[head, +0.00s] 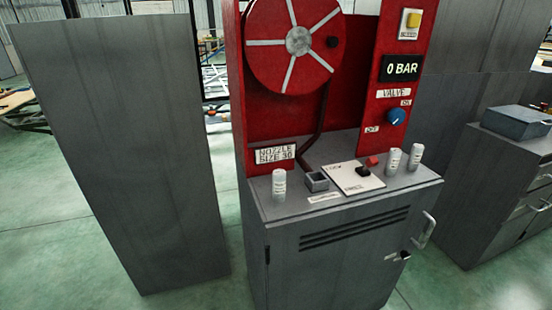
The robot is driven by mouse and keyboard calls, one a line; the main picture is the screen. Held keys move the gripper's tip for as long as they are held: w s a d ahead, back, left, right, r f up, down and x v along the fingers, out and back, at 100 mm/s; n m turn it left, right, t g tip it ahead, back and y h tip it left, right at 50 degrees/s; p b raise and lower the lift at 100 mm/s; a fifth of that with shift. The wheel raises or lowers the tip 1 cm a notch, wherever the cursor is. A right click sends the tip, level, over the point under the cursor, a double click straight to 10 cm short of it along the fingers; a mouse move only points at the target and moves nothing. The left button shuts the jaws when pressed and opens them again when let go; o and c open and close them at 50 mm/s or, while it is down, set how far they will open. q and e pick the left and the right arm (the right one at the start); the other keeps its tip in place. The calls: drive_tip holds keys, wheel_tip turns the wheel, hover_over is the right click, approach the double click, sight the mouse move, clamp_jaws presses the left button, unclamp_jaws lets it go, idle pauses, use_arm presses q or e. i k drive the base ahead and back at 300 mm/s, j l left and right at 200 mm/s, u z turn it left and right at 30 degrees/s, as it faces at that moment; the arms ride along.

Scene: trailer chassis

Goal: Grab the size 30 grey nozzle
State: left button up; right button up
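Three small upright pale grey-white cylinders that look like nozzles stand on the grey cabinet top. One nozzle (279,185) is at the left, under the "NOZZLE SIZE 30" sign (275,154). The other two, a middle nozzle (393,161) and a right nozzle (415,157), stand close together at the right. Markings on them are too small to read, so I cannot tell which is size 30. Neither of my grippers is in view.
A display (401,68) reads 0 BAR above a blue valve knob (396,117). A tall grey panel (120,150) stands left.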

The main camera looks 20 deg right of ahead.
sight(394, 155)
drive_tip(key=i+l+z, duration=0.1)
drive_tip(key=l, duration=0.25)
drive_tip(key=i+l+z, duration=0.1)
drive_tip(key=l, duration=0.25)
drive_tip(key=i+l+z, duration=0.1)
drive_tip(key=l, duration=0.25)
drive_tip(key=i+l+z, duration=0.1)
drive_tip(key=l, duration=0.25)
drive_tip(key=i+l+z, duration=0.1)
drive_tip(key=i+l, duration=0.15)
